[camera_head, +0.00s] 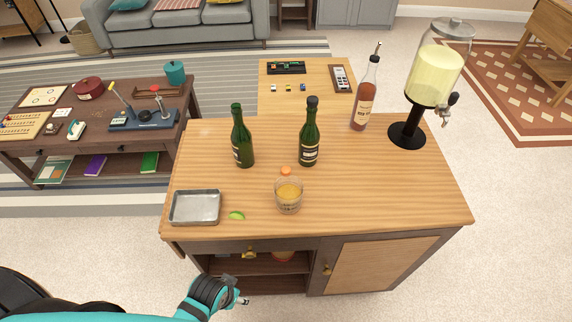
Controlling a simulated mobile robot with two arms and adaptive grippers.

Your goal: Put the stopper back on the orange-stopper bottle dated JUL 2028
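A green bottle (242,140) with no visible stopper stands upright at the left of the bar top. A second green bottle (309,138) with a dark cap stands to its right. An amber-pink bottle (366,97) with a pourer stands at the back. A small orange object (286,171), possibly a stopper, shows just behind the rim of a glass; its lower part is hidden. No date can be read on any label. My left gripper (242,301) is low in front of the cabinet, away from the bottles; its fingers are too small to judge. My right gripper is out of view.
The bar top (400,190) also holds a glass of amber drink (289,197), a metal tray (173,207), a lime wedge (237,215) and a drink dispenser (432,75). The right front of the top is clear. Below is an open shelf (265,283) with items.

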